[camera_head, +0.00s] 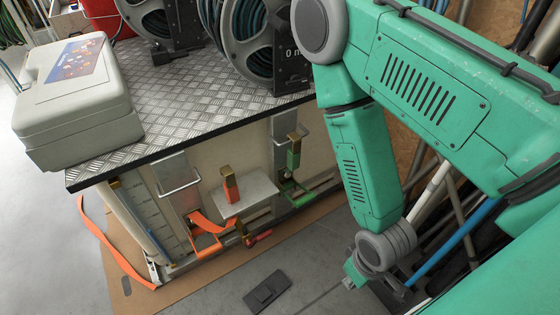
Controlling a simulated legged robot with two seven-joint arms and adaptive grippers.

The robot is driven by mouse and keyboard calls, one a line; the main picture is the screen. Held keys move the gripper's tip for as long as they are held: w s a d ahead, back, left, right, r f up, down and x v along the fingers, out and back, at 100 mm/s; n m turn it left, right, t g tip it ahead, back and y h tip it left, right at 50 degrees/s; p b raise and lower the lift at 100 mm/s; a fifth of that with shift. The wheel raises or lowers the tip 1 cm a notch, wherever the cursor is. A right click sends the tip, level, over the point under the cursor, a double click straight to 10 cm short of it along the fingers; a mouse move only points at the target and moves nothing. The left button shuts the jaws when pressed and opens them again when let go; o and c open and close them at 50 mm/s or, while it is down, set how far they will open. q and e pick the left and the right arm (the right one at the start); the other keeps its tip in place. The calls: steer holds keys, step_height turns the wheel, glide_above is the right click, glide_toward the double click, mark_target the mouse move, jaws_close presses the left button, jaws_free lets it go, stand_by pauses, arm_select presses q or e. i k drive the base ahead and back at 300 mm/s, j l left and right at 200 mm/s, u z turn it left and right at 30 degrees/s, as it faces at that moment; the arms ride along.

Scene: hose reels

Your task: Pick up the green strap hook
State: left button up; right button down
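The green strap hook (292,191) is low on the front of the metal-topped bench, right of a small grey plate. A green block with a brass-coloured top (294,152) is upright just above it. My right arm comes in from the right and bends down. My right gripper (374,282) is near the floor at its end, right of and apart from the hook. The gripper is small and partly hidden, and I cannot tell how far its fingers are spread. My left gripper is not in view.
An orange hook (205,243) with an orange strap and a red block (230,185) are to the left. A grey case (78,98) and hose reels (255,45) stand on the bench (205,110). Poles (465,235) lean at right. A dark flat object (267,291) lies on the floor.

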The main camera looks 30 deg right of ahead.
mark_target(293, 153)
steer(key=i+j, duration=0.3)
steer(key=i+z, duration=0.2)
steer(key=z, duration=1.45)
steer(key=i+j+z, duration=0.1)
steer(key=z, duration=0.25)
steer(key=j+z, duration=0.5)
steer(key=z, duration=0.2)
steer(key=i+j, duration=0.05)
